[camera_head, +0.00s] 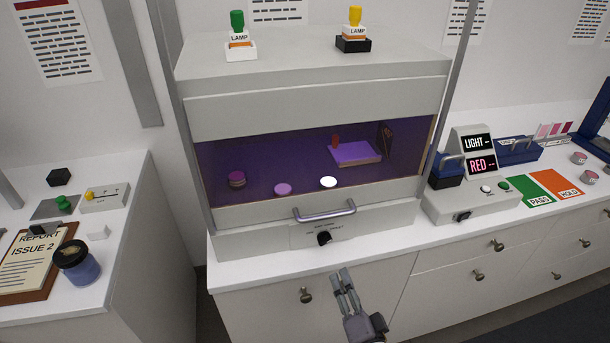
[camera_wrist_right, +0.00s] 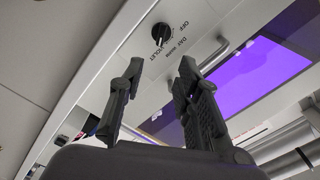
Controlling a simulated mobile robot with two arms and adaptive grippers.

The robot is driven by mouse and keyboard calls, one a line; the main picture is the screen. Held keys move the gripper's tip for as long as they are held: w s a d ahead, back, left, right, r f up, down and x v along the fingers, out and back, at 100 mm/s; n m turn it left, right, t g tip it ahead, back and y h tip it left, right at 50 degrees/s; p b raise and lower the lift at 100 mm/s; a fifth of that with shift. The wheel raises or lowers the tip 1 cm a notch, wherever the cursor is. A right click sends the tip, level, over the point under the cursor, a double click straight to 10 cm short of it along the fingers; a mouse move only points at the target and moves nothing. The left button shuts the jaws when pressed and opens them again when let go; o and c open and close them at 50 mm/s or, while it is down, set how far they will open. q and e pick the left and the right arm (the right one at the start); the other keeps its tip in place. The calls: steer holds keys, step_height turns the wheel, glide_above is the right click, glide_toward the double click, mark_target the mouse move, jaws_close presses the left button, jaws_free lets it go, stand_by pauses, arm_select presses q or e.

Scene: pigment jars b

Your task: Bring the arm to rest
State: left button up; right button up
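My right gripper (camera_head: 343,274) is in front of the light cabinet, below its knob and over the front of the drawers in the head view. In the right wrist view its two grey fingers (camera_wrist_right: 160,66) stand apart with nothing held between them. The black knob (camera_head: 324,237) sits on the cabinet's lower front panel, and the gripper is clear of it. In the right wrist view the knob (camera_wrist_right: 161,33) is beyond the fingertips, with printed labels including OFF, DAY and VIOLET beside it. My left gripper is not in view.
The cabinet (camera_head: 312,104) glows violet inside, with small discs and a block. A bar handle (camera_head: 325,210) projects from its front. A readout device (camera_head: 466,200) stands at right. At left, a jar (camera_head: 77,265) stands by a clipboard (camera_head: 22,262). Open floor separates the left counter.

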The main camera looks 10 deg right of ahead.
steer(key=s+f+n+g+b, duration=0.1)
steer(key=s+f+n+g, duration=0.2)
steer(key=f, duration=0.7)
steer(key=s+a+f+n+g+y, duration=0.15)
steer(key=s+f, duration=0.25)
steer(key=f, duration=0.6)
steer(key=s+f+n+g+b, duration=0.1)
steer(key=s+f+n+g, duration=0.25)
steer(key=f, duration=0.65)
steer(key=s+d+f+n+g, duration=0.2)
steer(key=s+f, duration=0.4)
steer(key=s, duration=0.3)
steer(key=s+d+f+n+g+h+b, duration=0.1)
steer(key=s+f+g, duration=0.3)
steer(key=s, duration=0.6)
steer(key=s+d+f+n+g+h, duration=0.1)
steer(key=s+d+f+n+g, duration=0.2)
steer(key=s+f, duration=0.5)
steer(key=shift+s+d+f, duration=0.3)
steer(key=shift+s+d, duration=0.1)
steer(key=shift+s, duration=0.4)
